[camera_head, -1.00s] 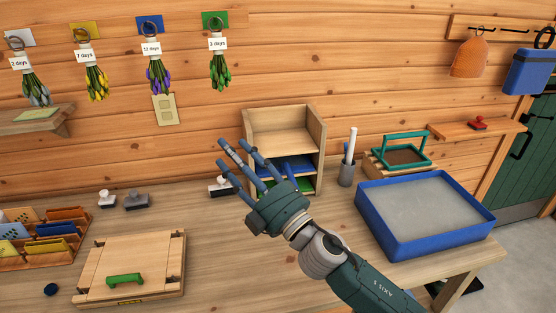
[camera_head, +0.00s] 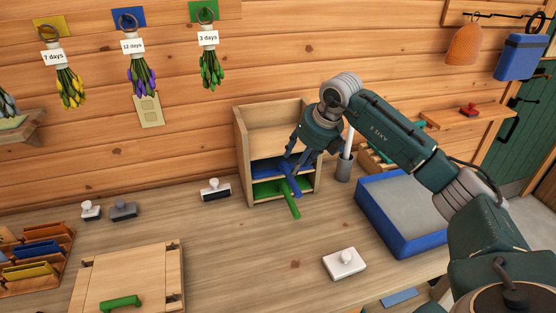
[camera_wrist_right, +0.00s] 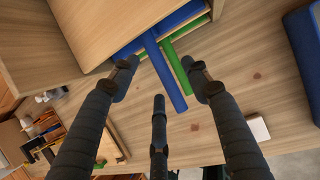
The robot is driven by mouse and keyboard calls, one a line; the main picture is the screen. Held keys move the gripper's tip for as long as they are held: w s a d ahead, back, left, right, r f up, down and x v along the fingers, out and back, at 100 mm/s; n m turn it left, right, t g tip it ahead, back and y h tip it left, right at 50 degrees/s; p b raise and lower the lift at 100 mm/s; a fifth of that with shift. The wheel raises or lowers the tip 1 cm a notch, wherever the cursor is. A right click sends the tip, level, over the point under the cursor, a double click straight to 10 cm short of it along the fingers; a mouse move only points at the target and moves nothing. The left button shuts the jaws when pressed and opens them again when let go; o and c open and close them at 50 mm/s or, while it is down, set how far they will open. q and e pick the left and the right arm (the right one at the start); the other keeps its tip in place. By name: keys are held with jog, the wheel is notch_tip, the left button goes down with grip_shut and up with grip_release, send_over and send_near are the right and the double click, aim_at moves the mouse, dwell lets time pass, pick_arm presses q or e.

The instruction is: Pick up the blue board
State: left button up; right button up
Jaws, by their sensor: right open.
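The blue board (camera_head: 266,166) lies flat in the middle slot of a small wooden rack (camera_head: 242,160), and its handle sticks out over the front edge. The wrist view shows the blue handle (camera_wrist_right: 166,78) running between my finger tips, not gripped. My right gripper (camera_head: 299,158) is open, just in front of the rack and over the handle; the wrist view shows its fingers (camera_wrist_right: 160,88) spread around the handle's line. They hide part of the blue board in the head view. My left gripper is not in view.
A green board (camera_head: 268,188) lies in the slot below, its handle (camera_wrist_right: 178,70) close beside the blue one. A blue-rimmed tray (camera_head: 400,243) stands right of the rack.

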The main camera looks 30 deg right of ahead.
aim_at(287, 172)
jog(key=p+x, duration=0.1)
jog(key=x, duration=0.2)
jog(key=shift+w+a+f, duration=0.2)
jog(key=p+x, duration=0.2)
jog(key=x, duration=0.1)
jog(key=shift+w+a+f, duration=0.15)
jog(key=shift+a+f, duration=0.05)
jog(key=shift+a, duration=0.05)
jog(key=shift+w+f, duration=0.2)
jog(key=shift+f, duration=0.25)
jog(key=shift+r, duration=0.1)
grip_shut()
